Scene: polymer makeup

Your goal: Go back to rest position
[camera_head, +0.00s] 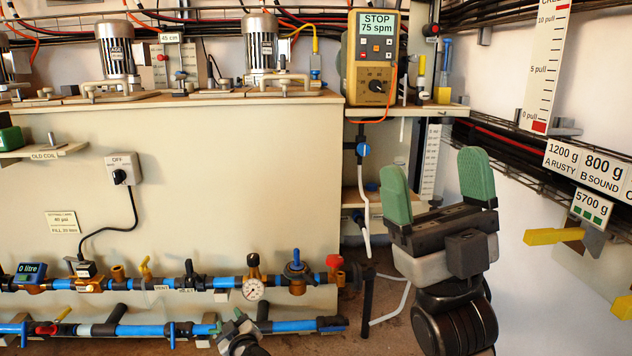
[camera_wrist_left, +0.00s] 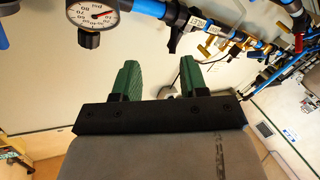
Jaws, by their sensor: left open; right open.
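My right gripper (camera_head: 436,182) is raised at the right of the head view, with its two green pads pointing up and well apart. It is open and holds nothing. My left gripper (camera_head: 232,325) shows small at the bottom of the head view, in front of the lower blue pipe and below the pressure gauge (camera_head: 253,288). In the left wrist view its two green fingers (camera_wrist_left: 160,85) stand apart with nothing between them. Most of the left arm is out of the head view.
Blue pipes (camera_head: 205,283) with valves run along the bench front. A shelf (camera_head: 410,109) carries a yellow meter (camera_head: 374,58) behind my right gripper. Yellow handles (camera_head: 554,236) stick out at the right wall. Motors (camera_head: 262,44) stand on the bench top.

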